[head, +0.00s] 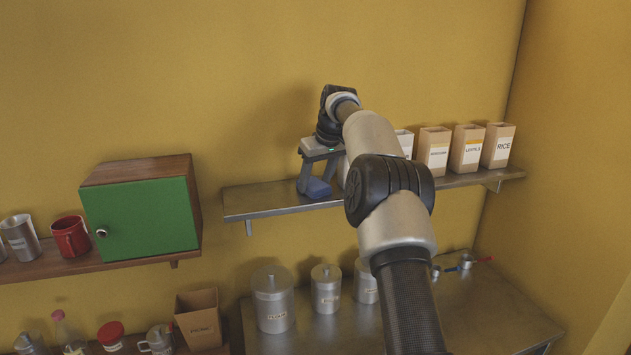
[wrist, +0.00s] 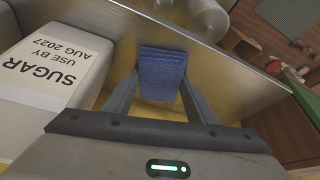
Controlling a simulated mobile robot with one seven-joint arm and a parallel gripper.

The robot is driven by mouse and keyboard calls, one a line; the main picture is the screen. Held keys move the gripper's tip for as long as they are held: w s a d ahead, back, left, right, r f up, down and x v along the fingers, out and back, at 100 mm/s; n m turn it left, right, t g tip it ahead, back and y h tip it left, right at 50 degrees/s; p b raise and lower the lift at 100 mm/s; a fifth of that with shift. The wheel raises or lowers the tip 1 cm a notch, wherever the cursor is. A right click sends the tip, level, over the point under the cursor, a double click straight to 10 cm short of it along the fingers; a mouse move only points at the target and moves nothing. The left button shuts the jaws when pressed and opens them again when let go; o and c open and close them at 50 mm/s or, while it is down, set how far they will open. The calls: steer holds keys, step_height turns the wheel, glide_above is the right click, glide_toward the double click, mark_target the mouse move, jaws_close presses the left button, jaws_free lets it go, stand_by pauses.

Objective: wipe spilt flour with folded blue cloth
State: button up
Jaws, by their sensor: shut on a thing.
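The folded blue cloth (head: 318,187) is at my gripper's fingertips, over the left part of the upper steel shelf (head: 247,203). My gripper (head: 314,185) points down and is shut on the cloth. In the wrist view the cloth (wrist: 163,72) sits between the two fingers of my gripper (wrist: 160,88). Whether the cloth touches the shelf I cannot tell. I cannot make out any flour in either view. My arm hides part of the shelf in the head view.
A sugar box (wrist: 50,70) stands close beside my gripper. Several labelled boxes, one marked rice (head: 499,147), line the shelf's right part. Steel canisters (head: 273,300) stand on the counter below. A green-doored cabinet (head: 150,212) and red mug (head: 71,237) are on the left shelf.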

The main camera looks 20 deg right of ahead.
mark_target(274, 195)
steer(key=shift+a, duration=3.75)
steer(key=shift+a+f, duration=0.1)
steer(key=shift+a, duration=1.7)
steer(key=shift+r, duration=3.05)
step_height(274, 195, up, 3)
steer(key=shift+s+a, duration=0.1)
steer(key=shift+s, duration=0.05)
